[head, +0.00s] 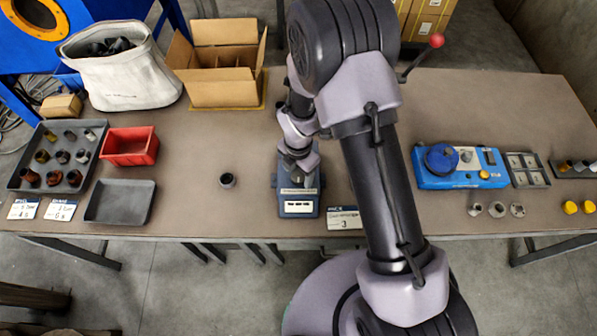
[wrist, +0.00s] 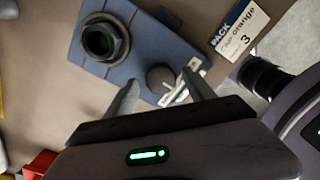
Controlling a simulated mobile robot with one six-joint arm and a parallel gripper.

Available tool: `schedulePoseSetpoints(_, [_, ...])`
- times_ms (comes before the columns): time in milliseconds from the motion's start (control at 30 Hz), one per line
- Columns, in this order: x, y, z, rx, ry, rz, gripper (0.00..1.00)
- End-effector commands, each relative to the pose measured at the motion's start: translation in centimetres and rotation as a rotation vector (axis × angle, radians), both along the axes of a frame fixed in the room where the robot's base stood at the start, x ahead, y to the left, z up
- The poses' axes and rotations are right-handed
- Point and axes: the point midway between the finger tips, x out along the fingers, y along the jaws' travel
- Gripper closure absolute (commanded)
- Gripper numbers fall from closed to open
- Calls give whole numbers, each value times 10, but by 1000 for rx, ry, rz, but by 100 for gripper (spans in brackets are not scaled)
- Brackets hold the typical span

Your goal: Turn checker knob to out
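The checker (head: 299,208) is a blue-grey box near the table's front edge, below my arm in the head view. A round grey knob (wrist: 160,79) sits on the checker beside light label strips. My gripper (wrist: 160,77) is open, its two fingers on either side of the knob, with visible gaps. I cannot tell the fingertips' height relative to the knob. In the head view my gripper (head: 299,160) is over the checker and hides its upper part.
A card marked "3" (head: 344,218) lies right of the checker; a dark cup (head: 227,180) stands left. A red bin (head: 130,146), grey tray (head: 120,202) and parts tray (head: 30,152) are left. A blue device (head: 435,182) is right. Bare tabletop surrounds the cup.

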Motion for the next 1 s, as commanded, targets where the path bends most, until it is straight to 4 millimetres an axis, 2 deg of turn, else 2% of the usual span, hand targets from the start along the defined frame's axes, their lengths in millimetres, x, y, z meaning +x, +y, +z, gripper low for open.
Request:
schedulePoseSetpoints(267, [-1, 0, 1, 0, 1, -1, 37])
schedulePoseSetpoints(367, [0, 0, 12, 0, 0, -1, 37])
schedulePoseSetpoints(467, [0, 0, 36, 1, -1, -2, 37])
schedulePoseSetpoints(700, [0, 0, 118, 1, -3, -1, 37])
schedulePoseSetpoints(800, [0, 0, 145, 1, -2, -1, 37])
schedulePoseSetpoints(900, [0, 0, 163, 1, -1, -1, 37])
schedulePoseSetpoints(1000, [0, 0, 172, 0, 0, -1, 37])
